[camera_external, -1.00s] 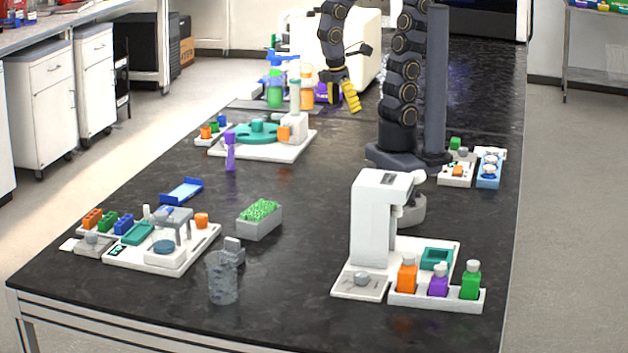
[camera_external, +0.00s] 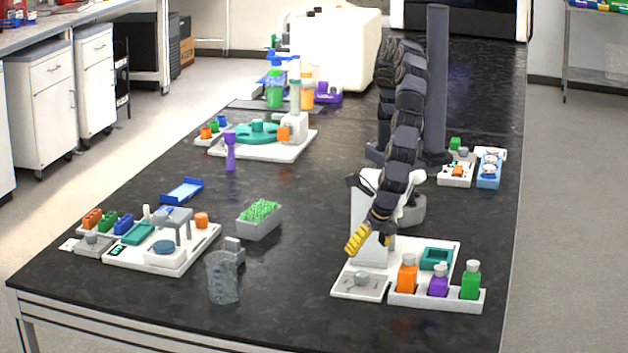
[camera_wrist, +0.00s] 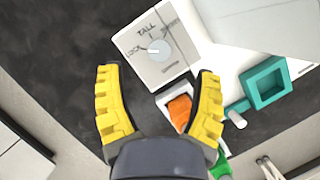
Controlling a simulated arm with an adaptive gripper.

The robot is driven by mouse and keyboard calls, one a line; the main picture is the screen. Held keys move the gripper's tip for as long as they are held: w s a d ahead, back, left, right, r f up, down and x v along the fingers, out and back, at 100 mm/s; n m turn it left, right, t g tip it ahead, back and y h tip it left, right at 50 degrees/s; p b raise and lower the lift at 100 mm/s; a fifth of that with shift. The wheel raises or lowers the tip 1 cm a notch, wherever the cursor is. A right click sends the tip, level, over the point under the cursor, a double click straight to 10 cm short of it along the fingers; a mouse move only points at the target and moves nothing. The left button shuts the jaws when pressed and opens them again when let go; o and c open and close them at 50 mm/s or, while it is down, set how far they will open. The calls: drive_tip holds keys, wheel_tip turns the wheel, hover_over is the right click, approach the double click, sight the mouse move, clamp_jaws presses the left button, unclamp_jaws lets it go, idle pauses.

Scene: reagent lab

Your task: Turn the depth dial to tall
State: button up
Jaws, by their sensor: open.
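The depth dial (camera_wrist: 157,50) is a light grey knob with a pointer on a white plate. In the wrist view the plate (camera_wrist: 176,66) carries the words LOCK, TALL and one more that I cannot read clearly. I cannot tell for sure which word the pointer faces. In the external view the dial (camera_external: 362,279) sits at the front left of the white machine (camera_external: 366,215). My gripper (camera_wrist: 158,90) is open and empty, with yellow ridged fingers. In the external view my gripper (camera_external: 356,240) is above the dial, apart from it, in front of the machine.
Right of the dial, a white tray (camera_external: 436,299) holds an orange bottle (camera_external: 407,275), a purple bottle (camera_external: 438,283) and a green bottle (camera_external: 471,283). A teal open box (camera_external: 436,258) lies behind them. A clear beaker (camera_external: 222,280) stands to the left. The black table between is bare.

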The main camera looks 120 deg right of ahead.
sight(364, 277)
drive_tip(key=shift+s+a+f+n, duration=0.3)
drive_tip(key=shift+a+f+n, duration=0.1)
drive_tip(key=shift+a+n, duration=0.15)
drive_tip(key=shift+f, duration=0.15)
drive_tip(key=x, duration=0.7)
drive_tip(key=shift+w+d+f, duration=0.15)
drive_tip(key=c, duration=1.1)
